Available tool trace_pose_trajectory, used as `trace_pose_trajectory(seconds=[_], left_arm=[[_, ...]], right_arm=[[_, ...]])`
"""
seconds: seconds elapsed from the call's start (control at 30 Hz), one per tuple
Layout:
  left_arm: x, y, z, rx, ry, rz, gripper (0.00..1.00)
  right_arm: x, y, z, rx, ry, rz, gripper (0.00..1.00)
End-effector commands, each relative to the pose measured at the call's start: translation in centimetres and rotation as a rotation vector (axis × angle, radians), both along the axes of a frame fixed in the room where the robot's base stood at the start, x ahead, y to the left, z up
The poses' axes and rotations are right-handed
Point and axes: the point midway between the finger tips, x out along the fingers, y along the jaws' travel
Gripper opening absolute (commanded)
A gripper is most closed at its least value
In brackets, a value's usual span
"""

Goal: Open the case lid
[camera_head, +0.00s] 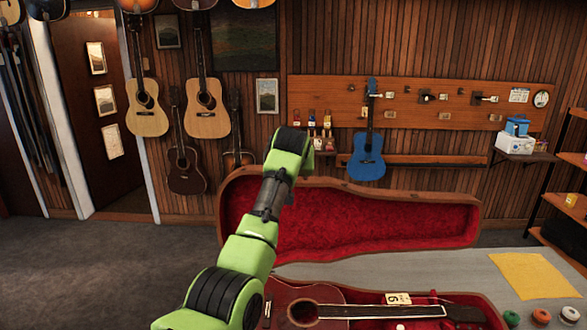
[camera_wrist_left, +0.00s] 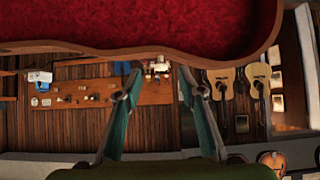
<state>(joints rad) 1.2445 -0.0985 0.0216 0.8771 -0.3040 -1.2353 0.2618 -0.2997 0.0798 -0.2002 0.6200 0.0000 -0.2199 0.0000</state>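The case lid (camera_head: 390,230) stands raised at the back of the case, its red plush lining facing me. In the left wrist view the lid (camera_wrist_left: 170,25) fills the top, with its brown rim below the lining. The case base (camera_head: 357,297) lies open on the grey table with a brown guitar (camera_head: 335,311) inside. My left arm reaches up in front of the lid's left part; its gripper is hidden in the head view. In the left wrist view my left gripper (camera_wrist_left: 158,82) has its fingers apart with nothing between them, near the rim. I cannot tell if they touch it. My right gripper is out of view.
A numbered tag (camera_head: 397,298) is by the guitar. A blue ukulele (camera_head: 367,155) and several guitars hang on the wall behind.

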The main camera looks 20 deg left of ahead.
Motion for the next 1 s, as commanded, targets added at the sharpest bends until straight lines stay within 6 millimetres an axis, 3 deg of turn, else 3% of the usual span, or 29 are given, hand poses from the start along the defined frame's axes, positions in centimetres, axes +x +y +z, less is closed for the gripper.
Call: trace_pose_trajectory(seconds=[0.4,0.87,1.0], left_arm=[[-4.7,-1.2,3.7,0.0,-0.001,-0.001,0.36],[-5.7,-1.4,4.4,0.001,0.001,-0.001,0.36],[-5.8,-1.3,3.6,0.0,0.008,0.0,0.05]], right_arm=[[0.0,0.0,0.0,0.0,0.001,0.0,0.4],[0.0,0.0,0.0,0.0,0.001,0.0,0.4],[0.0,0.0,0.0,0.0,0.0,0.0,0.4]])
